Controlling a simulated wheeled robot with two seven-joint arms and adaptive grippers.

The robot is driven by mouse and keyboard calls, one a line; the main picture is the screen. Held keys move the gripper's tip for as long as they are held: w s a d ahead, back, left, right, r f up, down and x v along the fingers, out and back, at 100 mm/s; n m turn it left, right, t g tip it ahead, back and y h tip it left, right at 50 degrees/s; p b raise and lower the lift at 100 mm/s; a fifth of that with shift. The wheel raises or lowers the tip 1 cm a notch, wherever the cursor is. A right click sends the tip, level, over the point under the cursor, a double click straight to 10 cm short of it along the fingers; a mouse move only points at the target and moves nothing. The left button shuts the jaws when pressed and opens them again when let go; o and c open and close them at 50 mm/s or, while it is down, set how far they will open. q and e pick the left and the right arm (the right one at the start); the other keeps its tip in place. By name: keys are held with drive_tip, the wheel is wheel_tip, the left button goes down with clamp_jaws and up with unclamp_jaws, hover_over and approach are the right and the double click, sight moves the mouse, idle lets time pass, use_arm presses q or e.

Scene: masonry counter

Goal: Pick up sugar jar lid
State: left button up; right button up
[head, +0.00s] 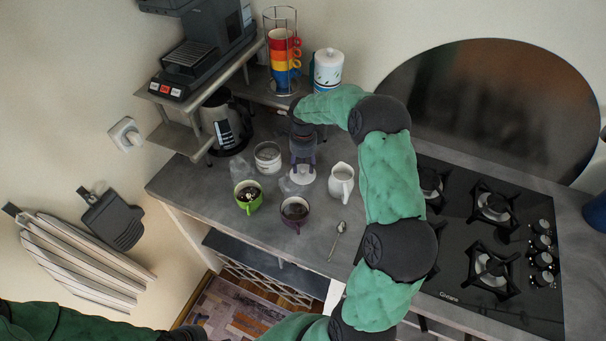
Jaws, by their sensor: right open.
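A white round lid (302,176) lies on the grey counter, directly below my right gripper (303,161). My right gripper points down with its fingers open at the lid's top. I cannot tell whether they touch it. A short glass jar with a pale band (267,157), which looks like the sugar jar, stands just left of the gripper. My left arm shows only as a green sleeve at the bottom left edge, and its gripper is not seen.
A green cup (248,197), a dark purple cup (295,211) and a white pitcher (341,182) stand close around the lid. A spoon (337,240) lies near the front edge. A kettle (226,122) stands behind left. A gas hob (489,240) is at right.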

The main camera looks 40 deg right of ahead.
drive_tip(key=shift+f, duration=0.9)
clamp_jaws()
drive_tip(key=shift+r, duration=0.15)
